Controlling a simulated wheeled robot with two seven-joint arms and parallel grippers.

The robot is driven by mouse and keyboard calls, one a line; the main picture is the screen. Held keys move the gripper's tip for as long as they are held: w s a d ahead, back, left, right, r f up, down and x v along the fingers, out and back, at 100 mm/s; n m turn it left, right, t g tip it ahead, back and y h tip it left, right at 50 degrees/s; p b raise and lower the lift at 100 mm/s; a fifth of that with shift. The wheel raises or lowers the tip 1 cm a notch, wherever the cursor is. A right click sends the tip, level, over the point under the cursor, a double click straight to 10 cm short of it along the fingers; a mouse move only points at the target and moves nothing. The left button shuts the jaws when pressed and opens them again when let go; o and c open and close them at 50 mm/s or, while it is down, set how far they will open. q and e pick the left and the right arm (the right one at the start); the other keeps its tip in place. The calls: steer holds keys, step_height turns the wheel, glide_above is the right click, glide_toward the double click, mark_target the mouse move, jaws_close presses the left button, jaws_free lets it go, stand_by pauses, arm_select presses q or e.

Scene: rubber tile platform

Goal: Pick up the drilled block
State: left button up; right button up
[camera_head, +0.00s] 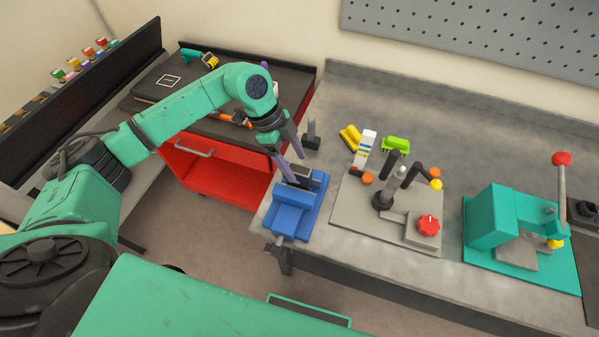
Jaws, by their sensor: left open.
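My left gripper (292,167) reaches down over the blue vise (292,215) at the left end of the grey workbench. Its two long fingers are apart. A small pale grey block (301,171), which looks like the drilled block, sits at the top of the vise, close to the fingertips. Its holes are too small to make out. I cannot tell whether the fingers touch it. My right gripper is out of the picture.
A grey plate (347,215) with posts and a red knob (428,225) lies right of the vise. A teal press (495,215) with a red-balled lever stands farther right. A red tool cart (215,175) stands behind my left arm. Yellow and green pieces lie farther back.

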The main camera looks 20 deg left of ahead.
mark_target(298, 169)
arm_select(q)
steer(key=p+x, duration=0.1)
steer(key=x, duration=0.1)
steer(key=shift+s+d+f, duration=0.1)
steer(key=shift+d+f, duration=0.15)
steer(key=shift+s+d+f, duration=0.1)
steer(key=shift+f, duration=0.1)
steer(key=shift+c, duration=0.6)
jaws_close()
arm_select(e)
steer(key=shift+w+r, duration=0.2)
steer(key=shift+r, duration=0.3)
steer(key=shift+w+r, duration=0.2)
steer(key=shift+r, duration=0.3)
